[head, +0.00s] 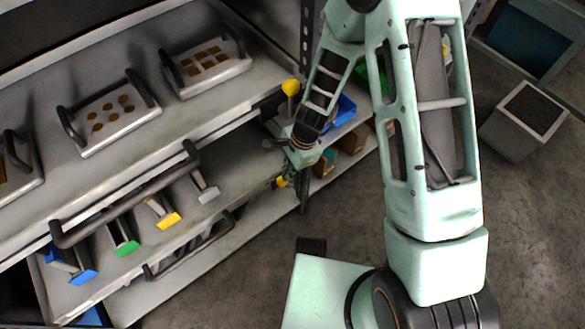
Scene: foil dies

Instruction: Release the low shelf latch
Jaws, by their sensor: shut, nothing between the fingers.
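My gripper (289,177) is at the right end of the shelf unit, beside the edge of the lower shelf (235,165). Its fingers are dark, small and partly hidden by my wrist. It is shut with nothing held. A small yellow piece (281,182) shows right at the fingertips, at the low shelf's end; it may be the low latch. I cannot tell whether the fingers touch it. A yellow ball knob on a short stalk (290,88) stands higher up, at the upper shelf's right end, apart from the gripper.
Dies with black handles (115,115) lie on the upper shelf. A long black handle (125,193) and blue, green, yellow and grey tabs (168,220) line the lower shelf's front. Blue and brown boxes (352,138) sit right of my wrist. Open floor (520,230) lies at the right.

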